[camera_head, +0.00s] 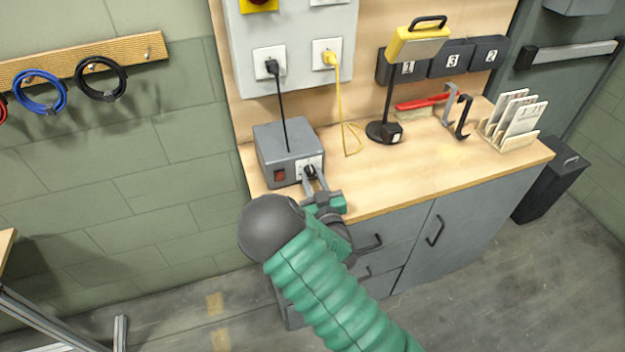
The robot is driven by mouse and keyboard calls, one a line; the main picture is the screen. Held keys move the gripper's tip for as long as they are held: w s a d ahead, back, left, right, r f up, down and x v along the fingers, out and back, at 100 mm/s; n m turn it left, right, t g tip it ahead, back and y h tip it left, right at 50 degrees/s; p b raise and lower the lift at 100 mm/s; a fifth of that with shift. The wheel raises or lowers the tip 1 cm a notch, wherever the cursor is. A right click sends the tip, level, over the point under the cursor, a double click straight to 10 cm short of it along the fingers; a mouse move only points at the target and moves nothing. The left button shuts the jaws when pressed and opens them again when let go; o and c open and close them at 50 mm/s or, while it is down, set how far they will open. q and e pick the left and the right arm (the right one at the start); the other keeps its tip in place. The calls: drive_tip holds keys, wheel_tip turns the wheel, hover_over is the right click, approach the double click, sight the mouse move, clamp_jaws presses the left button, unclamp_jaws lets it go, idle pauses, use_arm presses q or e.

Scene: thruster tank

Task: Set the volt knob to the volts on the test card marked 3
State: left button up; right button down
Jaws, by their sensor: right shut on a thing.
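A grey power supply box (285,142) stands at the left end of the wooden bench, with a red switch (279,176) on its front. Its dark volt knob (309,171) sits on a pale dial panel right of the switch. My right gripper (312,178) reaches the box front, its fingers shut on the volt knob. The dial marks are too small to read. Several test cards (522,117) stand in a wooden rack (512,142) at the bench's right end; their writing cannot be read from here. My left gripper is not in view.
A black lamp with a yellow head (418,42) stands mid-bench. Behind it are numbered bins (451,62), a red-handled brush (424,102) and hooked brackets (462,115). Black and yellow cords (338,95) hang from wall sockets. The bench front right of my gripper is clear.

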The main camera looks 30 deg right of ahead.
drive_tip(key=c, duration=1.1)
unclamp_jaws()
drive_tip(key=v, duration=0.9)
drive_tip(key=shift+r, duration=0.1)
drive_tip(key=s+p, duration=0.1)
drive_tip(key=p, duration=0.1)
drive_tip(key=r+p, duration=0.1)
drive_tip(key=shift+s+a+p, duration=0.25)
drive_tip(key=shift+s+p, duration=0.1)
drive_tip(key=shift+s, duration=0.05)
drive_tip(key=p+v, duration=0.2)
drive_tip(key=v, duration=0.1)
drive_tip(key=f+p+v, duration=0.1)
drive_tip(key=p+v, duration=0.1)
drive_tip(key=v, duration=0.1)
drive_tip(key=shift+a+f, duration=0.1)
